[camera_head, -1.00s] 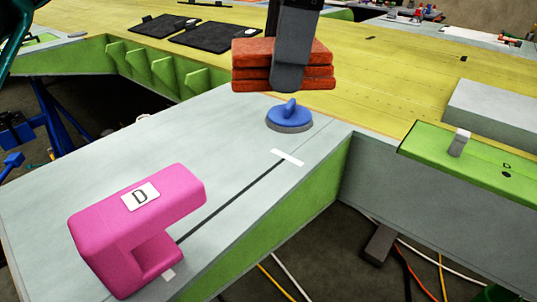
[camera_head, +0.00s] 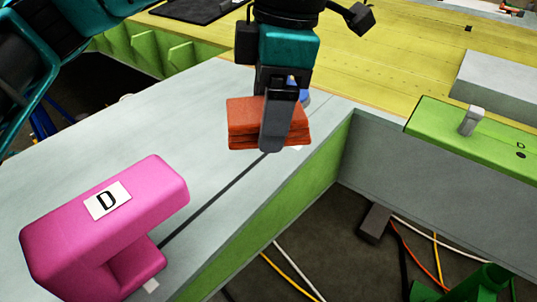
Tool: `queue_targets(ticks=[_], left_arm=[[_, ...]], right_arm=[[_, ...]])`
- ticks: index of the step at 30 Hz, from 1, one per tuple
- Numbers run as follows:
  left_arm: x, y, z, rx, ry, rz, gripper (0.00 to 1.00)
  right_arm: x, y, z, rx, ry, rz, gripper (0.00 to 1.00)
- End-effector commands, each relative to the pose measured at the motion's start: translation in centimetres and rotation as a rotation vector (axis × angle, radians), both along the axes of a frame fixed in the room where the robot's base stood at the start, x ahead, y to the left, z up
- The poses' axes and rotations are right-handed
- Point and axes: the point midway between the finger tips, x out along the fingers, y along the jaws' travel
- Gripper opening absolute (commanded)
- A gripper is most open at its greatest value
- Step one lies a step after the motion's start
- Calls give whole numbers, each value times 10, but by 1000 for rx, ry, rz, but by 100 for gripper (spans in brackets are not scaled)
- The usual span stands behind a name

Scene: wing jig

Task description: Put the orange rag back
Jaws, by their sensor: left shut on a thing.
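The orange rag (camera_head: 243,120) is a folded, layered stack in the camera_head view, above the far part of the grey work surface. My left gripper (camera_head: 272,140) is shut on it, with one grey finger across its near side. The far finger is hidden behind the rag. Whether the rag touches the surface below I cannot tell. My right gripper is not in view.
A pink C-shaped block marked D (camera_head: 70,235) stands on the grey surface (camera_head: 190,130) at the near left. A blue-handled disc (camera_head: 305,97) is mostly hidden behind my gripper. A green plate (camera_head: 440,128) with a grey peg (camera_head: 471,120) lies at right.

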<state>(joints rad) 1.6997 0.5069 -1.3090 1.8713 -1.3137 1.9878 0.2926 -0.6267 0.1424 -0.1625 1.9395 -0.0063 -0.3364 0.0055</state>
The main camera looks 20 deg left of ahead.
Motion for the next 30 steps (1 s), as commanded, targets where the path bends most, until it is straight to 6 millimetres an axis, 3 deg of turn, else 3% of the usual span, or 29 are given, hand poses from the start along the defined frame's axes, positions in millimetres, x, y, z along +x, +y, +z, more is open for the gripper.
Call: queue_targets(ticks=[3, 10, 18, 29, 30], left_arm=[[0, 0, -19, 1, 0, 0, 46], [0, 0, -35, 0, -1, 0, 46], [0, 0, -70, 0, 0, -1, 46], [0, 0, -75, -1, -1, -1, 46], [0, 0, -73, 0, -1, 0, 77]], right_arm=[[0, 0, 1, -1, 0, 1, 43], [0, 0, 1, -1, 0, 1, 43], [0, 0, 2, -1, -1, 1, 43], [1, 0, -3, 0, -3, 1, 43], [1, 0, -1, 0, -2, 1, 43]])
